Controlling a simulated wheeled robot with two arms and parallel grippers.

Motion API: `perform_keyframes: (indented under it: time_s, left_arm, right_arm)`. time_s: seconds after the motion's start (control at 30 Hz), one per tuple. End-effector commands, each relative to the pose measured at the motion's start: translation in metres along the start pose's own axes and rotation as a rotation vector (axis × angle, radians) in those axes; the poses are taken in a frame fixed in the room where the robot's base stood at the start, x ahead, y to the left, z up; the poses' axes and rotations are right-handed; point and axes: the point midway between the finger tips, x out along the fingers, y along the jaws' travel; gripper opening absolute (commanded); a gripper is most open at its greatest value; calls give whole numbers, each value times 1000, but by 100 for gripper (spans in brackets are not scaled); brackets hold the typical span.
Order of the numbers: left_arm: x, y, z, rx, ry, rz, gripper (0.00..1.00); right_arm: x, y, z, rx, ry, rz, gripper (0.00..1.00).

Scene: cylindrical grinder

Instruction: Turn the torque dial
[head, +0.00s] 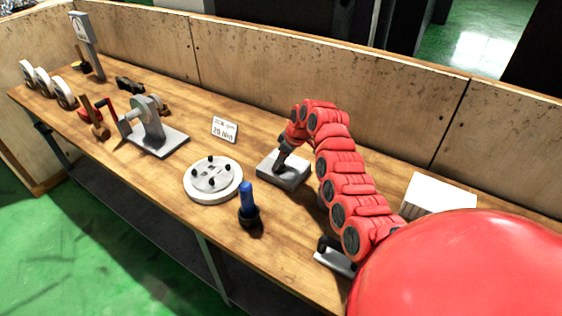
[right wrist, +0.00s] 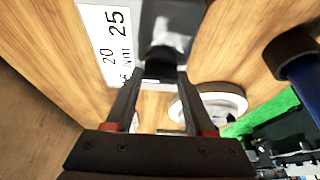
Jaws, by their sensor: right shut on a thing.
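The torque dial unit (head: 283,172) is a low grey box on the bench, right of the middle. My right gripper (head: 282,163) reaches down onto its top and hides most of the dial. In the right wrist view a dark knob (right wrist: 160,70) sits between the fingertips of my right gripper (right wrist: 160,76), which is shut on it. A white scale label (right wrist: 108,38) with 20 and 25 lies beside the knob. The dial's pointer cannot be made out. A small card (head: 224,129) reading 20 Nm stands behind the box. My left gripper is not in view.
A round white flange with black studs (head: 213,180) and a blue-handled tool (head: 247,203) stand left of the dial. A grey stand (head: 155,135) and several wheels are farther left. A white box (head: 437,193) is at right. A wooden panel (head: 300,70) backs the bench.

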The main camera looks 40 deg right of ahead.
Motion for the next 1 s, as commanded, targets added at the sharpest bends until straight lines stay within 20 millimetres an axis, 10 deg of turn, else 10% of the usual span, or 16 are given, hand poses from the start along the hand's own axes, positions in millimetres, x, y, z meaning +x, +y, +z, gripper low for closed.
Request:
perform_keyframes:
  time_s: [0.07, 0.1, 0.23, 0.67, 1.0]
  left_arm:
    - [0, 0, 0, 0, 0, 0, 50]
    - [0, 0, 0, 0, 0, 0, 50]
    - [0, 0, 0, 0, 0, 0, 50]
    - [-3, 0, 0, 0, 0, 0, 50]
    - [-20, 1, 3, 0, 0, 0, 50]
  right_arm:
    - [0, 0, -1, 0, 1, 1, 0]
    - [0, 0, 0, 0, 1, 1, 59]
    - [0, 0, 0, 1, 1, 1, 83]
    - [-6, 1, 0, 1, 1, 1, 84]
    - [-63, 2, 0, 1, 4, 8, 84]
